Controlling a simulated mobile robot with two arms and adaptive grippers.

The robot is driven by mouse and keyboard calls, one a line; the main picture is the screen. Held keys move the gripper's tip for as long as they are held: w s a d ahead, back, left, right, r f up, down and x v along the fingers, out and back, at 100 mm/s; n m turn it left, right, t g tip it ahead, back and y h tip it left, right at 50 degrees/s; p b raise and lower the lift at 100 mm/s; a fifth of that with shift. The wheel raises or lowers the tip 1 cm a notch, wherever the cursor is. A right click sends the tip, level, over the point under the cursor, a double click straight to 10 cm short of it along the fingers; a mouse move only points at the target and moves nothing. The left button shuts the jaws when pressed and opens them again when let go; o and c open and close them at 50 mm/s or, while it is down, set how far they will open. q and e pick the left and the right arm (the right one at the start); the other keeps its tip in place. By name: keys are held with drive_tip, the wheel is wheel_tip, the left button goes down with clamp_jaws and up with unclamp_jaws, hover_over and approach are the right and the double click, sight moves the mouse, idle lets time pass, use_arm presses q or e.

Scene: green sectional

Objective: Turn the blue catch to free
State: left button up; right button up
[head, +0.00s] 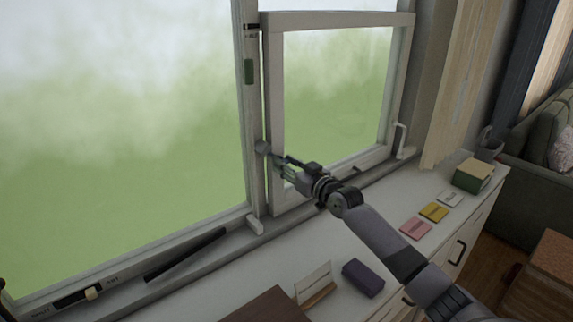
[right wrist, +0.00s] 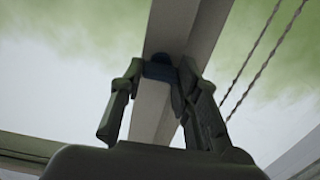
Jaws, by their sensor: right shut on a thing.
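The blue catch (right wrist: 160,68) shows in the right wrist view as a small dark blue piece against the pale window post. It sits between the two fingertips of my right gripper (right wrist: 157,73), which is shut on it. In the head view my right gripper (head: 274,160) reaches to the post at the left side of the small sash, beside a grey round piece (head: 262,147). The catch itself is not clear there, and which way it is turned cannot be told. My left gripper is not in view.
The small window sash (head: 275,100) has a white handle (head: 400,138) at its right. A slider (head: 92,293) with a pale knob is at lower left. Cards, a purple box (head: 363,278) and a green box (head: 473,175) lie on the white cabinet top (head: 320,245).

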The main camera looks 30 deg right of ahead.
drive_tip(key=shift+m, duration=0.3)
drive_tip(key=shift+c, duration=0.3)
drive_tip(key=m+p, duration=0.3)
drive_tip(key=m, duration=1.4)
drive_tip(key=shift+d+f, duration=0.1)
drive_tip(key=shift+f, duration=0.05)
drive_tip(key=shift+m, duration=0.3)
drive_tip(key=o, duration=1.2)
drive_tip(key=shift+w, duration=0.1)
drive_tip(key=shift+c, duration=0.2)
